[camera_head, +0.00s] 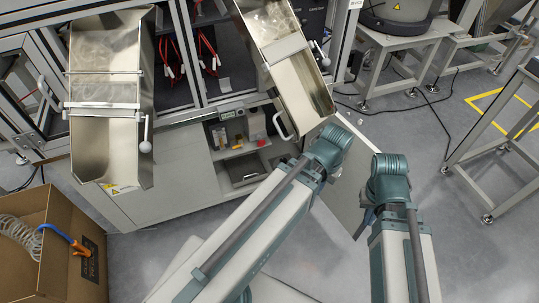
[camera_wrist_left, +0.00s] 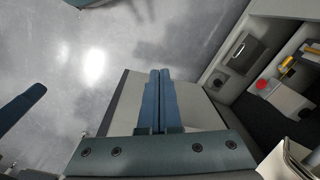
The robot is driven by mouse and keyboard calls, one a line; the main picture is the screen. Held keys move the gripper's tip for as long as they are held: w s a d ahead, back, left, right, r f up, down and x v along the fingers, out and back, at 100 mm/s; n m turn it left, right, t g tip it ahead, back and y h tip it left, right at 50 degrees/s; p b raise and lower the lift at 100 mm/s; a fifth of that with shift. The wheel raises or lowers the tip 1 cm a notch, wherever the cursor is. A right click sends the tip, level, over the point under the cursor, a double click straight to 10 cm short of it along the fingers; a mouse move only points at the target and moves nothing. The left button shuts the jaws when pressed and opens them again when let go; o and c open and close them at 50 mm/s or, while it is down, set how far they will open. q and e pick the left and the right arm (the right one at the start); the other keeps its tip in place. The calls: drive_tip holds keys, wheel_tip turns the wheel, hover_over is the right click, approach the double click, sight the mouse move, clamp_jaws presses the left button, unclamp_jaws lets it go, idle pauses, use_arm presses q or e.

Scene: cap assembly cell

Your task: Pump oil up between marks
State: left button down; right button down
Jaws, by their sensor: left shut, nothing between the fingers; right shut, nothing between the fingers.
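In the open bay of the machine base, a small grey block (camera_head: 255,125) stands with a red knob (camera_head: 263,143) in front of it. Small yellow parts (camera_head: 238,139) are beside it. The left wrist view also shows the red knob (camera_wrist_left: 262,84) and yellow parts (camera_wrist_left: 287,62) at the right. No oil level or marks can be made out. My left gripper (camera_wrist_left: 160,72) is shut and empty, its blue fingers together, apart from the bay; my arm hides it in the head view. My right gripper (camera_head: 367,216) shows only partly beside my right arm, shut and empty, away from the bay.
Two metal chutes (camera_head: 127,160) and (camera_head: 305,95) jut from the machine above the bay. A cardboard box (camera_head: 55,262) with a coiled air hose (camera_head: 18,232) stands at lower left. Floor at right is partly clear.

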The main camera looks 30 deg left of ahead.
use_arm(q)
drive_tip(key=w+a+f+t+y+b, duration=0.1)
drive_tip(key=w+a+f+b, duration=0.2)
drive_tip(key=f+b, duration=0.35)
drive_tip(key=w+a+f+b, duration=0.2)
drive_tip(key=a+f+b, duration=0.2)
drive_tip(key=f+b, duration=0.25)
drive_tip(key=w+a+f+t+y+b, duration=0.1)
drive_tip(key=w+a+f+b, duration=0.2)
drive_tip(key=f+b, duration=0.35)
drive_tip(key=w+a+r+m+t+y+b, duration=0.2)
drive_tip(key=w+a+m+y, duration=0.2)
drive_tip(key=w+a, duration=0.7)
drive_tip(key=shift+a+r+m+t+y, duration=0.2)
drive_tip(key=shift+a+m+t+y, duration=0.15)
drive_tip(key=shift+a, duration=0.6)
drive_tip(key=b, duration=0.7)
approach(262, 145)
drive_tip(key=d+f+x, duration=0.1)
drive_tip(key=x, duration=0.4)
drive_tip(key=shift+w+a, duration=0.2)
drive_tip(key=shift+a, duration=0.5)
